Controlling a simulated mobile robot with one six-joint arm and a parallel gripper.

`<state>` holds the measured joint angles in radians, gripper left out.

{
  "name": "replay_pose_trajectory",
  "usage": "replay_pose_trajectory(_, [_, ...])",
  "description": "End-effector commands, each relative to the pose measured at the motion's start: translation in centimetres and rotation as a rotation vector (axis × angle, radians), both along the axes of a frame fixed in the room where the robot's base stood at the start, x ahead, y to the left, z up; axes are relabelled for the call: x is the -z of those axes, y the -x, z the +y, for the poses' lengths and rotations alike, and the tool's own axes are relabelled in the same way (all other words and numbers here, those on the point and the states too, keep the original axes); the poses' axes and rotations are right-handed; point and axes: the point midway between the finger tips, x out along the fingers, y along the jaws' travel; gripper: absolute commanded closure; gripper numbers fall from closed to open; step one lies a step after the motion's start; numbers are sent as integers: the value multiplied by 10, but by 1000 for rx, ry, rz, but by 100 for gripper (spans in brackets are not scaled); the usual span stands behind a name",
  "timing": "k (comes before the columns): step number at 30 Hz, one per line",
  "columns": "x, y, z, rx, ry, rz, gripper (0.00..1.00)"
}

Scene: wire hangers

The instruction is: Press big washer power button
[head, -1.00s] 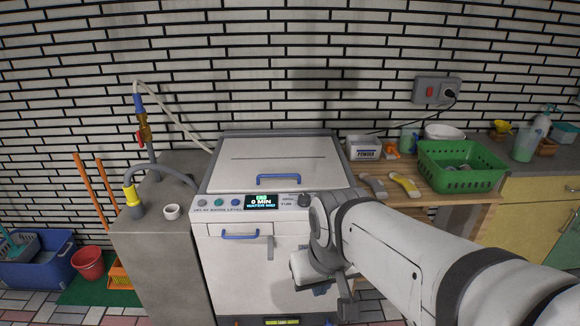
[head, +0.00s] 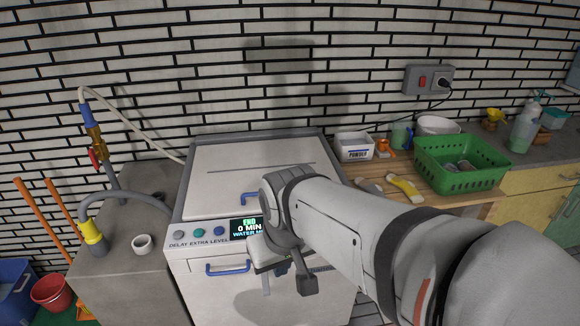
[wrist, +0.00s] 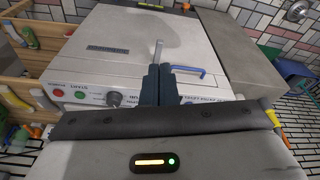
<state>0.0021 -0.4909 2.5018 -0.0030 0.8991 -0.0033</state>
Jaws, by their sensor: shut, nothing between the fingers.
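The big washer (head: 200,275) is a white top-loading machine with a blue-handled lid, a blue-handled drawer and a sloped control panel. The red button's label is too small to read. My gripper (wrist: 158,72) is shut and empty in front of the panel, to the right of the knob. In the head view my arm hides the panel's right part.
A wooden counter right of the washer holds a powder box (head: 354,146), brushes (head: 405,187) and a green basket (head: 462,162). A grey block (head: 120,262) with a pipe and a white cup (head: 142,244) stands to the left.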

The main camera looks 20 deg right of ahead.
Motion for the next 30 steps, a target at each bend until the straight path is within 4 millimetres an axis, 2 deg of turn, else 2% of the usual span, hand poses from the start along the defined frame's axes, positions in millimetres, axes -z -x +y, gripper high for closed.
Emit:
replay_pose_trajectory(10, [0,0,0,1,-2,0,100])
replay_pose_trajectory(13, [-2,-6,1,41,-37,8,100])
replay_pose_trajectory(17, [-7,-29,-3,213,-182,24,100])
replay_pose_trajectory(20, [-13,-64,-9,436,-355,25,100])
replay_pose_trajectory(23, [-18,-107,-33,710,-542,5,100])
replay_pose_trajectory(26, [-19,-146,-73,1002,-715,-36,100])
replay_pose_trajectory(29, [-14,-177,-131,1309,-868,-94,100])
replay_pose_trajectory(30, [-10,-185,-157,1429,-921,-120,100])
